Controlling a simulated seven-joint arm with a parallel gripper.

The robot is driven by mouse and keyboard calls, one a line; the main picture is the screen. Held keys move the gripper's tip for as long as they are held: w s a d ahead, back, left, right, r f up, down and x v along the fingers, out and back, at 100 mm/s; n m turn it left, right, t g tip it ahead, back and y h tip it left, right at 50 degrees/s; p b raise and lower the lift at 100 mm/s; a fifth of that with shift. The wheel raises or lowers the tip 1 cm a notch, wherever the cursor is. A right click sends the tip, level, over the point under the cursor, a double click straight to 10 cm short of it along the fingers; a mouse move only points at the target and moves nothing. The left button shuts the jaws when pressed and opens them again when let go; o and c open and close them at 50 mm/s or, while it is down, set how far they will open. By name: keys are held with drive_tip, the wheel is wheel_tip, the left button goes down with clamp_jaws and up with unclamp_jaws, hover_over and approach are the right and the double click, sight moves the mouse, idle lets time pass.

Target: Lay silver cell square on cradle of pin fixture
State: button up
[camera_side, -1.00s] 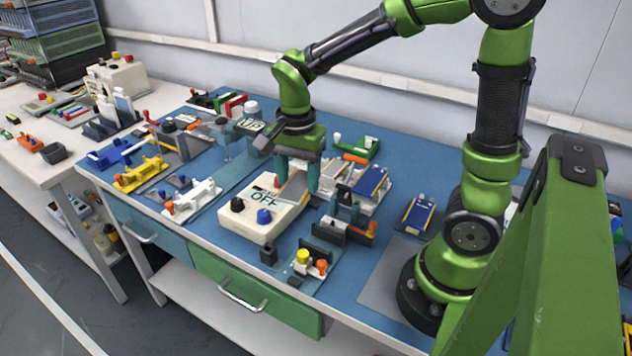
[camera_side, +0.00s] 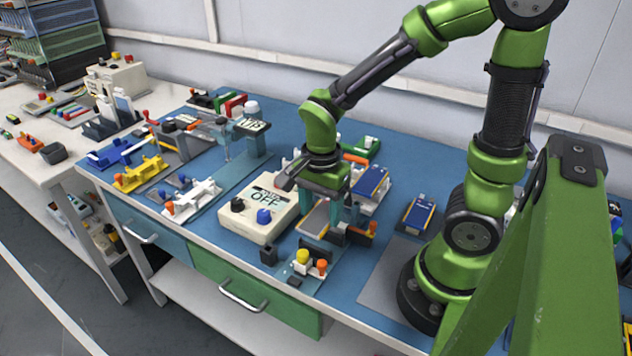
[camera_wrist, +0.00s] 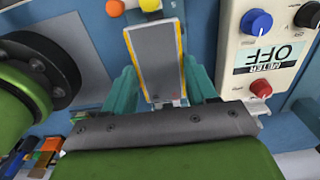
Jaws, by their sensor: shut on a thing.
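My gripper (camera_side: 328,210) is shut on the silver cell (camera_side: 314,220), a flat grey slab with orange edges. In the wrist view the cell (camera_wrist: 155,50) sticks out lengthwise between the teal fingers (camera_wrist: 163,88). In the side view it is over the dark fixture area behind the small plate with a yellow knob (camera_side: 302,256) and an orange knob (camera_side: 321,265). The cell and fingers hide most of the cradle and any pins. I cannot tell whether the cell touches the fixture.
A white meter box (camera_side: 258,212) marked OFF stands just left of my gripper. Blue cells (camera_side: 371,182) lie behind right, and another blue cell (camera_side: 418,214) lies further right. A dark block with an orange tip (camera_side: 362,234) is close to the right finger. A small black block (camera_side: 268,256) stands at the front.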

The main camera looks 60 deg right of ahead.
sight(321, 219)
drive_tip(key=shift+f, duration=3)
drive_tip(key=o, duration=1.1)
drive_tip(key=shift+r, duration=0.15)
drive_tip(key=shift+r, duration=3.4)
